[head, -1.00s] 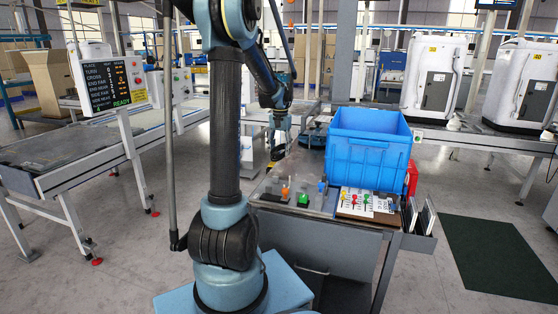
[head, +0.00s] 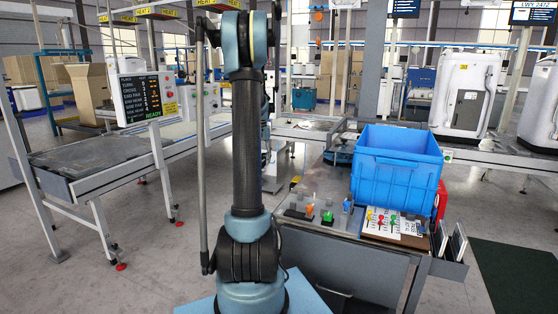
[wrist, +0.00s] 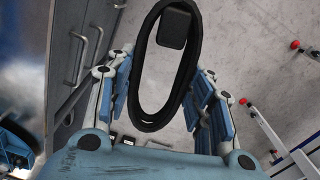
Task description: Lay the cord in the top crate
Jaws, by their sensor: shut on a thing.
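A black cord (wrist: 141,68), coiled into a long loop with a dark block at its top, hangs between the fingers of my gripper (wrist: 165,85) in the wrist view. My gripper is shut on the cord, though the exact contact is hard to see. In the head view my gripper is hidden behind my upright arm. A blue crate (head: 397,180) stands on the workbench at right of centre, apart from my arm. Its inside is mostly hidden by its front wall, and no second crate shows clearly beneath it.
The workbench (head: 325,222) carries coloured buttons (head: 308,211) and a board with coloured pieces (head: 395,223) in front of the crate. A conveyor (head: 95,165) with a display board (head: 147,97) stands at left. Grey floor lies under the gripper in the wrist view.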

